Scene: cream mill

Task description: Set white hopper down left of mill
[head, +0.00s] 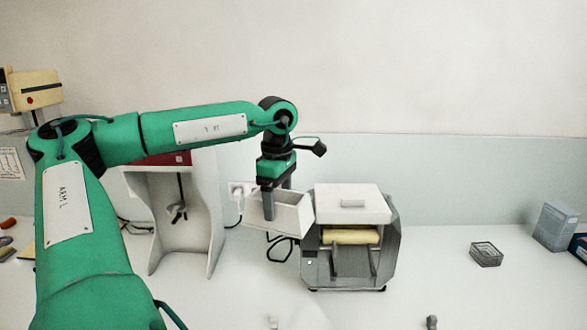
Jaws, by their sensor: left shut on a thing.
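The white hopper (290,213) is an open-topped box held in the air just left of the mill. My left gripper (277,208) points down and is shut on the hopper's wall, with one finger showing in front of it. The mill (390,262) is a cream and grey machine with a white top (350,203) and a pale yellow roller in its front opening. The hopper's right end overlaps the mill's left edge in the picture; I cannot tell whether they touch. My right gripper is not in view.
A white stand with a red top (215,215) is left of the hopper. A cable and wall socket (238,188) are behind. The table in front of the stand and mill is mostly clear.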

